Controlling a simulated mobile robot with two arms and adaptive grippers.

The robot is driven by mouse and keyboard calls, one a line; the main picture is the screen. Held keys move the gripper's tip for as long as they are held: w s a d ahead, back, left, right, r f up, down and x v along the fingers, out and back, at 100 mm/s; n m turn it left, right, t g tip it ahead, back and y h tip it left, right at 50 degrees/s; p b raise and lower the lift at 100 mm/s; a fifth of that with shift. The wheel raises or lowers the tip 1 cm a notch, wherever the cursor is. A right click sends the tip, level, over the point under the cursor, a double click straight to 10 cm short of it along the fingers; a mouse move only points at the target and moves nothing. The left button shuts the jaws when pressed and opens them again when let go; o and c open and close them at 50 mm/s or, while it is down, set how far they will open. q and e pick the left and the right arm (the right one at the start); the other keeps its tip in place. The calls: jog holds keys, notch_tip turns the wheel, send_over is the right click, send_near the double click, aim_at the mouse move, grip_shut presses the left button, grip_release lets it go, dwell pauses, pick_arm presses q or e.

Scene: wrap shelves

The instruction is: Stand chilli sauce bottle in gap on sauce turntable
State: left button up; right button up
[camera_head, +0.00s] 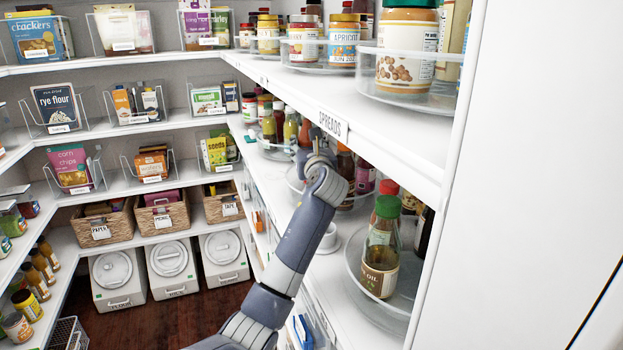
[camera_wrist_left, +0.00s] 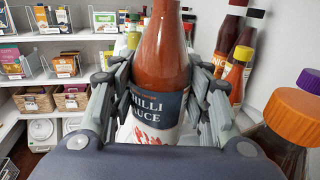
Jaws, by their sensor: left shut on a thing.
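The chilli sauce bottle (camera_wrist_left: 160,50) stands close up in the left wrist view, red-brown with a dark and white label. My left gripper (camera_wrist_left: 157,98) is shut on it, with a finger on each side of the labelled body. Its top and base are outside that view. In the head view my left gripper (camera_head: 310,150) is at the lower right shelf, by a middle turntable (camera_head: 293,183) with several sauce bottles. The gripper and arm cover part of this turntable, so I cannot make out the gap or the held bottle there. My right gripper is not in view.
A nearer turntable (camera_head: 352,262) holds an oil bottle (camera_head: 380,250) and other bottles. A farther turntable (camera_head: 264,146) carries more bottles. The shelf labelled spreads (camera_head: 400,135) hangs above my gripper. Bottles with orange and purple caps (camera_wrist_left: 292,118) stand close at the wrist view's right.

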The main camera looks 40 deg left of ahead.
pick_arm(q)
jog(key=shift+s+f, duration=0.2)
jog(key=shift+f, duration=0.35)
jog(key=shift+s+f, duration=0.15)
jog(key=shift+f, duration=0.7)
jog(key=f, duration=0.2)
jog(key=f+p, duration=0.1)
jog(key=f, duration=0.1)
jog(key=shift+w, duration=0.3)
jog(key=o, duration=1)
jog(key=shift+f, duration=0.15)
jog(key=shift+o, duration=1)
jog(key=shift+s, duration=0.1)
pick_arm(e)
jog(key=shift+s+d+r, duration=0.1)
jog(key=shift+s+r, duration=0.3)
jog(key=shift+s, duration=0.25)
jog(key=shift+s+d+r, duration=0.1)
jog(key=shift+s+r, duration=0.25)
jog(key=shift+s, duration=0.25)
pick_arm(q)
jog(key=shift+r, duration=0.2)
